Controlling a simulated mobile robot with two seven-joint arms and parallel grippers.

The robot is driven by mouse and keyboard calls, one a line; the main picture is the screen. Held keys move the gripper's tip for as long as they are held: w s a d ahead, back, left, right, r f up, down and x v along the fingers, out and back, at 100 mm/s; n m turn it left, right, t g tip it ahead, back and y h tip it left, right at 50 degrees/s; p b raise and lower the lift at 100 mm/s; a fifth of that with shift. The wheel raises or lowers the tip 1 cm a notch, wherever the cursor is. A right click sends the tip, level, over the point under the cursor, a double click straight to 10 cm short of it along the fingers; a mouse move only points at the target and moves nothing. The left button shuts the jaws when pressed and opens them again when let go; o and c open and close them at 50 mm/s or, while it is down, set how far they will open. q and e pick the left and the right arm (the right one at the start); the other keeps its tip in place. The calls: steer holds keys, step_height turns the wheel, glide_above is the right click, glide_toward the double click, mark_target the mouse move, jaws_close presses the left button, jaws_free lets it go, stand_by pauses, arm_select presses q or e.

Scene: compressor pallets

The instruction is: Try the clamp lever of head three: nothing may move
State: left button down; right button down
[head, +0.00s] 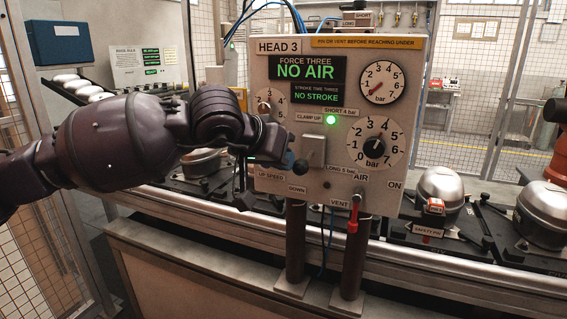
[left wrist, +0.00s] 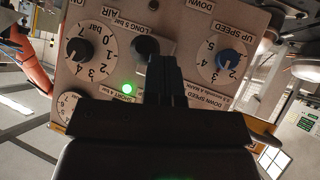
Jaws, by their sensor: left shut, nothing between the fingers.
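The head three panel (head: 418,62) stands in front of me with the displays "NO AIR" and "NO STROKE". The clamp lever, with a dark knob (head: 301,166), sits at a grey plate between the labels "CLAMP UP" and "DOWN". My left gripper (head: 284,160) is at the panel, just left of the knob. In the left wrist view, which is upside down, the shut fingers (left wrist: 165,82) point at the panel and partly cover the dark knob (left wrist: 148,47). I cannot tell whether they touch it. My right gripper is not in view.
A red valve handle (head: 352,216) hangs down below the panel, between "VENT" and "ON". A green lamp (head: 331,120) is lit. The blue speed knob (left wrist: 229,60) is close beside the fingers. Silver compressor housings (head: 441,186) stand on the line behind.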

arm_select(q)
step_height(320, 180, down, 2)
steer(key=shift+w+f+b, duration=0.1)
steer(key=shift+w+b, duration=0.05)
steer(key=shift+b, duration=0.25)
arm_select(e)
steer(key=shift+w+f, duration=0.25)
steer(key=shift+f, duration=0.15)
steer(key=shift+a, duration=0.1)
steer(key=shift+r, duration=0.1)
arm_select(q)
steer(key=shift+r, duration=0.8)
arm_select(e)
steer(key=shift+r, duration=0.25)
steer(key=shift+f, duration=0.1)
